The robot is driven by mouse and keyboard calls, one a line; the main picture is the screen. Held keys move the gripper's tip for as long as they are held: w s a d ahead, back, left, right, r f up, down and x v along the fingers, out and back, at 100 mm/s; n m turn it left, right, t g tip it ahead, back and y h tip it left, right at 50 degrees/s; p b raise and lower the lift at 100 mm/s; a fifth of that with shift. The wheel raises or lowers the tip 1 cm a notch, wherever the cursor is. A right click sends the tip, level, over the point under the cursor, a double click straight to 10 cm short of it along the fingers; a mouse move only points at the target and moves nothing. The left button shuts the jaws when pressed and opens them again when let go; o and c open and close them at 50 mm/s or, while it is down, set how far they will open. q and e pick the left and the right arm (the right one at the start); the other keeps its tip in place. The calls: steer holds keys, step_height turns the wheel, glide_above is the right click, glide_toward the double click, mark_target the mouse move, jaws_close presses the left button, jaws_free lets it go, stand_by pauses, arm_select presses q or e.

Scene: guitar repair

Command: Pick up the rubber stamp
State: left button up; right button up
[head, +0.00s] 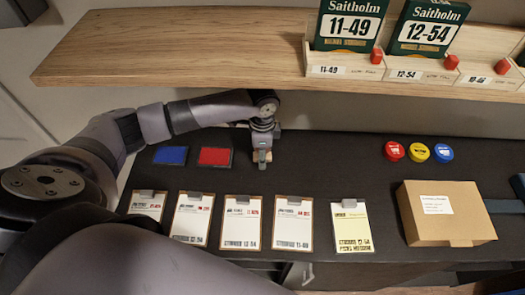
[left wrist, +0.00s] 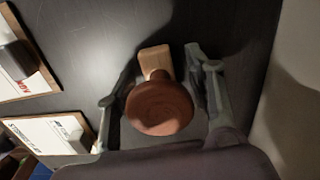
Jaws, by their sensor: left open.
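The rubber stamp (left wrist: 160,106) has a round brown wooden knob and a lighter wooden base block. In the left wrist view it stands on the dark bench top between the two fingers of my left gripper (left wrist: 155,95). The fingers are spread on either side of the knob, with gaps visible. In the head view my left gripper (head: 262,157) points down at the back of the bench, right of the red ink pad, and mostly hides the stamp. My right gripper does not show.
A blue ink pad (head: 171,155) and a red ink pad (head: 215,157) lie left of my gripper. Several clipboards (head: 241,222) line the front edge. Red, yellow (head: 418,152) and blue round tins and a cardboard box (head: 445,212) stand right. A wooden shelf (head: 190,45) overhangs behind.

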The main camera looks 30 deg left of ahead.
arm_select(q)
steer(key=shift+c, duration=0.5)
steer(key=shift+c, duration=0.7)
jaws_close()
steer(key=shift+r, duration=0.1)
